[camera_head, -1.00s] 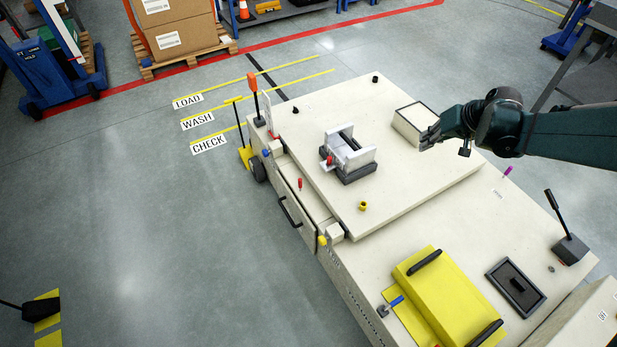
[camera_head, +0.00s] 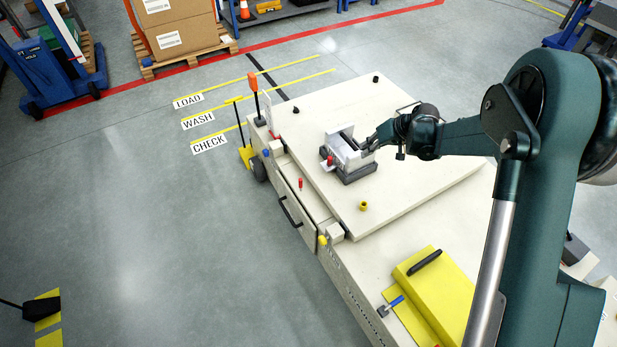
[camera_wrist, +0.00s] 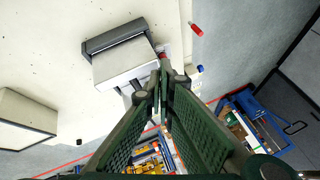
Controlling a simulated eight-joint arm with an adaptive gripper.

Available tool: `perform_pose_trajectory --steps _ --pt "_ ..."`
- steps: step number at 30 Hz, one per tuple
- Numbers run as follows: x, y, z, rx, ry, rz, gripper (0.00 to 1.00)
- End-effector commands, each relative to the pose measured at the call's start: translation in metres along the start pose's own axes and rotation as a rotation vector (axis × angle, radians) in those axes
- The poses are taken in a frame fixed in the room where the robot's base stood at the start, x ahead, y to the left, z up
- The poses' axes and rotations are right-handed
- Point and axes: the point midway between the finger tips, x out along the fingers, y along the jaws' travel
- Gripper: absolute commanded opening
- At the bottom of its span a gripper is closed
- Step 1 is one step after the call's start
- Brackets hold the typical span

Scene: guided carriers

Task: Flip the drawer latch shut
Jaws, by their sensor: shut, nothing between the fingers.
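The drawer (camera_head: 297,208) is in the carrier's left side, with a black bar handle (camera_head: 290,211); its front stands out a little from the body. A small red lever (camera_head: 300,184), which may be the latch, stands at the drawer's top edge. A red piece also shows in the wrist view (camera_wrist: 196,29), at the carrier's edge. My gripper (camera_head: 372,144) is shut and empty, right beside the grey-and-white vise (camera_head: 350,158), to the right of the drawer and apart from it. In the wrist view my fingertips (camera_wrist: 163,78) are close to the vise; contact cannot be told.
A yellow knob (camera_head: 363,206) sits on the raised top plate (camera_head: 410,185). A blue knob (camera_head: 265,153) and a yellow knob (camera_head: 322,240) flank the drawer. An orange-topped lever (camera_head: 253,85) rises at the far left corner.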

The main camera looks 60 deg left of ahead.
Motion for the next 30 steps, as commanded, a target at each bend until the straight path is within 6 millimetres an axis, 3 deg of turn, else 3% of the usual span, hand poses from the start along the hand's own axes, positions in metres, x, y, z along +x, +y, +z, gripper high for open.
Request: perform_pose_trajectory --steps 18,24,30 --pt "0.152 -0.059 0.007 -0.127 -0.049 -0.119 0.00" --pt "0.188 -0.075 0.015 -0.159 -0.061 -0.150 0.00" --pt "0.206 -0.083 0.019 -0.175 -0.068 -0.165 0.00"
